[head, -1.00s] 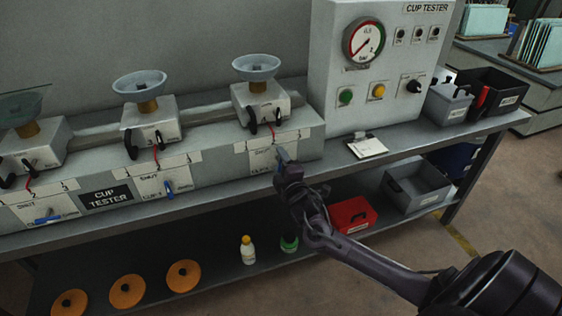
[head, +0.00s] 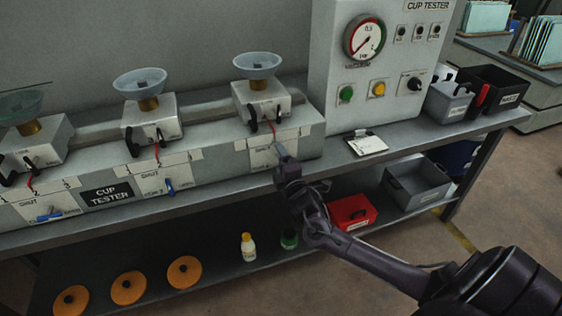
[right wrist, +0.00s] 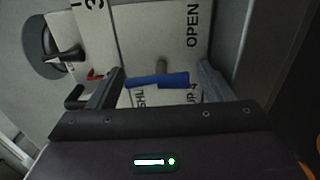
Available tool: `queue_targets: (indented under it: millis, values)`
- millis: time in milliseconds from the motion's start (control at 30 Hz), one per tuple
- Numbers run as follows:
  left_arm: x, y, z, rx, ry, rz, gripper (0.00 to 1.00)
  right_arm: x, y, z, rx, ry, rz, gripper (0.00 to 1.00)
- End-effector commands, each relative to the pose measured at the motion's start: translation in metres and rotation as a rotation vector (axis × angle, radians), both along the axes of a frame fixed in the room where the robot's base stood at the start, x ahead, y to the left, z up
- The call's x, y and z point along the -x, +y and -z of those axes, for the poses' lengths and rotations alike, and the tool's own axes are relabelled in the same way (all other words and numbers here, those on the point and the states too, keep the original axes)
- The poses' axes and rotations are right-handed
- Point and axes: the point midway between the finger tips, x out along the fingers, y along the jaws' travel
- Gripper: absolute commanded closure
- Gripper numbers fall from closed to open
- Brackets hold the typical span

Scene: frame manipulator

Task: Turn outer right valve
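The outer right valve is on the right-hand white label panel (head: 262,155) of the grey bench unit. Its blue handle (right wrist: 157,80) shows in the right wrist view, lying across the picture between my fingers; in the head view my gripper hides it. My right gripper (head: 281,152) is at this panel in the head view. In the right wrist view my right gripper (right wrist: 160,85) is open, with one finger on each side of the handle. There is a visible gap at least to the right finger. My left gripper is out of view.
Two other blue valve handles, the middle one (head: 170,187) and the left one (head: 48,215), sit on panels to the left. A gauge box (head: 378,60) stands to the right. A clipboard (head: 367,144) lies on the bench. A red box (head: 352,212) is on the lower shelf.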

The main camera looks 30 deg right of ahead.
Motion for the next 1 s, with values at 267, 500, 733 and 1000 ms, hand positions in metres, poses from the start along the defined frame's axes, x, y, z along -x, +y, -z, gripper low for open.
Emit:
queue_targets:
  millis: [267,500,733,1000]
  values:
    - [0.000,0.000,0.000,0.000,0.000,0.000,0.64,0.001,0.000,0.000,-0.001,0.000,0.001,0.24]
    - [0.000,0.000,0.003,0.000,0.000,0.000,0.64,0.026,0.006,0.002,-0.003,0.002,0.000,0.24]
    - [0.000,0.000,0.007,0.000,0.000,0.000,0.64,0.062,0.015,0.002,-0.001,0.002,-0.001,0.24]
    - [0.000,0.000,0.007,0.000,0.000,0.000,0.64,0.076,0.018,0.000,-0.001,0.000,0.001,0.24]
